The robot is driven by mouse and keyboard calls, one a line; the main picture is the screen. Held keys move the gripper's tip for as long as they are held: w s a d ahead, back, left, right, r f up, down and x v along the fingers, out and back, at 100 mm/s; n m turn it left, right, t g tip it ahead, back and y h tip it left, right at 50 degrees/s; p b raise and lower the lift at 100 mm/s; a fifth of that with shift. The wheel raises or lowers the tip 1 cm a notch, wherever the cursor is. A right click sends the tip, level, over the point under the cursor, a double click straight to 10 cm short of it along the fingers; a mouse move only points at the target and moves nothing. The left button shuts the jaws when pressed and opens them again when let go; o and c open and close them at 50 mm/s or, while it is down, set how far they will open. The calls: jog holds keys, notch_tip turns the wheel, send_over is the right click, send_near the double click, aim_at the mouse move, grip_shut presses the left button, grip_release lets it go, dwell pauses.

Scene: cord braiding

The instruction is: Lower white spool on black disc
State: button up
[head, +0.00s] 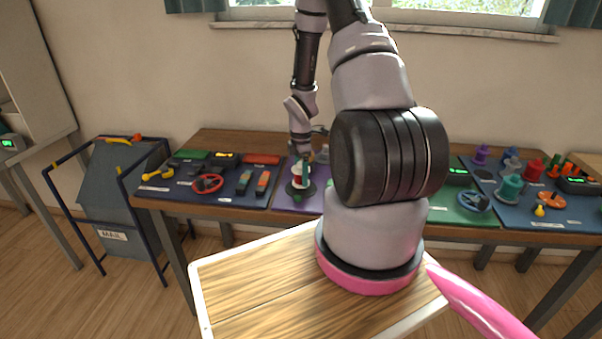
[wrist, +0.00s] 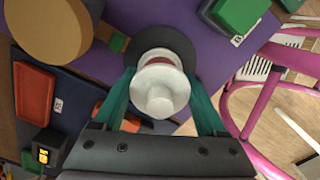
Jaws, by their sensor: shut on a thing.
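The white spool (wrist: 160,92) is between the two teal fingers of my gripper (wrist: 160,76), which is shut on it. In the wrist view its round knob faces the camera, and a reddish band shows just behind its white flange. The black disc (wrist: 168,38) lies behind the spool on the purple mat; the spool overlaps it and hides part of it. I cannot tell whether the spool touches the disc. In the head view my gripper (head: 303,168) is small and far off, with the white spool (head: 297,172) over the black disc (head: 299,192).
A green block (wrist: 236,14) on a dark base is near the disc. A tan round piece (wrist: 48,28), an orange tray (wrist: 34,92) and a black box with a yellow display (wrist: 44,152) are left. A red wheel (head: 208,183) sits on the neighbouring dark mat.

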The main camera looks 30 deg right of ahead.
jog(key=shift+f, duration=0.35)
jog(key=shift+f, duration=0.2)
jog(key=shift+f, duration=0.25)
jog(key=o, duration=1.2)
jog(key=shift+r, duration=0.15)
jog(key=shift+r, duration=3.9)
